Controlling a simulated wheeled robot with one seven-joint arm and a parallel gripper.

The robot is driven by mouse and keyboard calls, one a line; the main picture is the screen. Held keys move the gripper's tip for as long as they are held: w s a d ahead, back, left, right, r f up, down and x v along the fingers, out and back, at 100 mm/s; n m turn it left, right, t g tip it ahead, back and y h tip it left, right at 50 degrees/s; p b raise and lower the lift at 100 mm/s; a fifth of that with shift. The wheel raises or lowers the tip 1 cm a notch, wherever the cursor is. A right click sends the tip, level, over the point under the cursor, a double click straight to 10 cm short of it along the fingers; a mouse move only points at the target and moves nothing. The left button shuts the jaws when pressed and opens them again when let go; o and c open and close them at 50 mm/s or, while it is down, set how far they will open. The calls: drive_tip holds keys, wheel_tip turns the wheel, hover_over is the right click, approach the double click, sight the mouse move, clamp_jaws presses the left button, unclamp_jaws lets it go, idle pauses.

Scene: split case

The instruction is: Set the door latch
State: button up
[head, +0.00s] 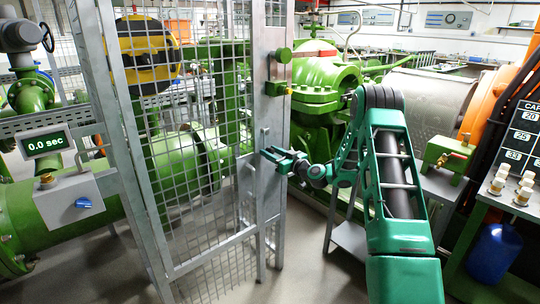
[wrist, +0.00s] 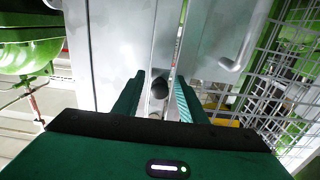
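The mesh door (head: 190,130) with its grey frame stands upright beside a grey post (head: 277,120). My gripper (head: 268,155) is at the post's lower part, near the door's edge. In the wrist view my gripper (wrist: 159,95) is open, its two fingers apart. A dark round knob (wrist: 159,88) shows between the fingers, with clear space on both sides; it looks like part of the latch, but I cannot tell for sure. A grey bent handle (wrist: 238,55) is right of the fingers.
Green machinery (head: 320,85) stands behind the post. A panel with several pale knobs (head: 525,185) is at right. Floor (head: 310,265) is clear in front.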

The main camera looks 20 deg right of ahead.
drive_tip(key=shift+w, duration=0.15)
clamp_jaws()
